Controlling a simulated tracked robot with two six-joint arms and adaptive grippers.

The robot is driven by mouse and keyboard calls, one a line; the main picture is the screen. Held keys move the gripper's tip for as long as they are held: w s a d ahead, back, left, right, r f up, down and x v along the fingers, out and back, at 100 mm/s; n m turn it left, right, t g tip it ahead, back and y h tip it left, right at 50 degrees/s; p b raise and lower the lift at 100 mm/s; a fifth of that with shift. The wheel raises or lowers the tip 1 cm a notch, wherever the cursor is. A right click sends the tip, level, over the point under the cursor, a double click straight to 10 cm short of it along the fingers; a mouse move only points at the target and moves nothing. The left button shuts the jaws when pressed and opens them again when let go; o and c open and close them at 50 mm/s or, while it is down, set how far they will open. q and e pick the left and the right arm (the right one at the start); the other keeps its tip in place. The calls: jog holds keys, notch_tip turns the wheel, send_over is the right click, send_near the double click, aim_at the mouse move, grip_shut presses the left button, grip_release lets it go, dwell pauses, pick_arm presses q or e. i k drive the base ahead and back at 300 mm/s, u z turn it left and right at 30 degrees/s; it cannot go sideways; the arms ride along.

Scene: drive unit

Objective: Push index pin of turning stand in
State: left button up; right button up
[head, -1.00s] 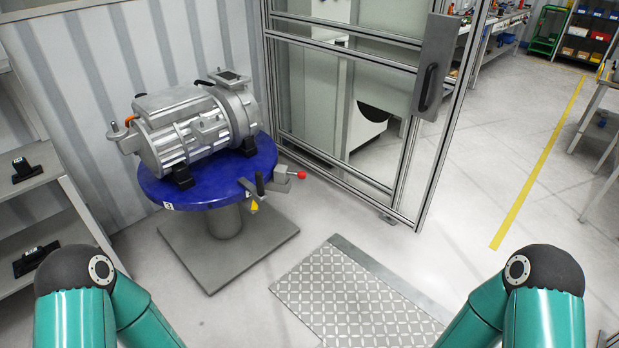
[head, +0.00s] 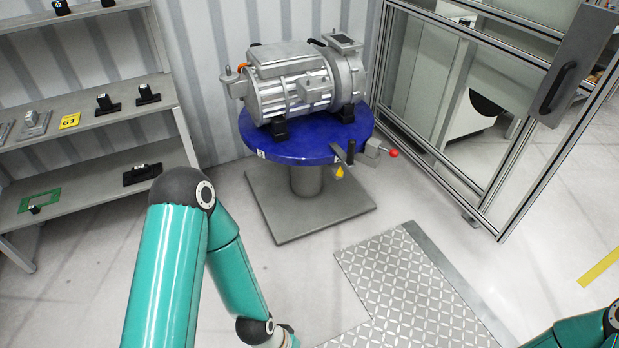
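The turning stand has a round blue top (head: 305,150) on a grey post (head: 306,181) and a square base plate (head: 310,212). A grey drive unit (head: 300,88) lies on the top. At the top's right front edge a small grey block (head: 372,150) carries a rod with a red ball knob (head: 393,153), which looks like the index pin. A black upright handle (head: 351,150) and a yellow tag (head: 339,172) are just left of it. How far in the pin sits is too small to tell. Both my grippers are out of view; only arm links show, apart from the stand.
A shelf rack (head: 165,90) with small fixtures stands at the left. A framed glass partition (head: 480,100) with a black-handled door plate stands at the right. A patterned metal floor plate (head: 410,285) lies in front of the stand. The floor between is clear.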

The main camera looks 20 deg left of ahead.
aim_at(393, 153)
jog(key=z, duration=0.5)
jog(key=i, duration=3.05)
jog(key=u, duration=0.35)
